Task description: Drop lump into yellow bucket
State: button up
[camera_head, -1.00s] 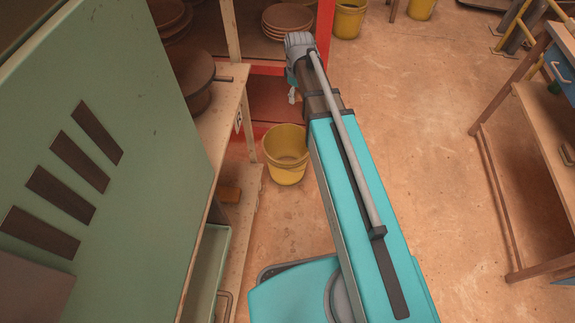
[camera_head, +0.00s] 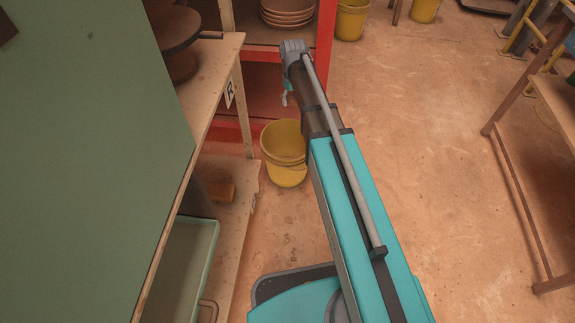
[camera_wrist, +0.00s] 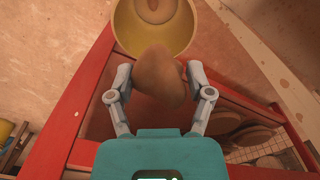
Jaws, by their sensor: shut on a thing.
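A brown, rounded lump (camera_wrist: 160,74) sits between the two fingers of my gripper (camera_wrist: 158,80) in the wrist view. The gripper is shut on it. A yellow bucket (camera_wrist: 178,46) shows just beyond the lump at the top of the wrist view, with a brown round thing in it. In the head view a yellow bucket (camera_head: 285,174) stands on the floor left of my arm. My gripper (camera_head: 285,98) shows small above that bucket in the picture, partly hidden by my wrist. The lump cannot be made out in the head view.
A red shelf frame (camera_head: 325,50) with stacked brown dishes (camera_head: 287,18) stands close to my gripper. A wooden bench (camera_head: 222,95) and green panel (camera_head: 85,150) are at left. More yellow buckets (camera_head: 352,22) stand behind. Open floor (camera_head: 430,160) lies right of my arm.

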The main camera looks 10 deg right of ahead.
jog(key=w+f+m+b, duration=0.3)
jog(key=f+b, duration=0.5)
jog(key=f, duration=0.1)
jog(key=w+f+m+b, duration=0.3)
jog(key=w+f+b, duration=0.1)
jog(key=f+b, duration=0.5)
jog(key=shift+w+a, duration=0.15)
jog(key=shift+w, duration=0.1)
jog(key=shift+f, duration=0.25)
jog(key=shift+f+b, duration=2.85)
jog(key=shift+b, duration=0.1)
jog(key=o, duration=1.3)
jog(key=shift+c, duration=0.2)
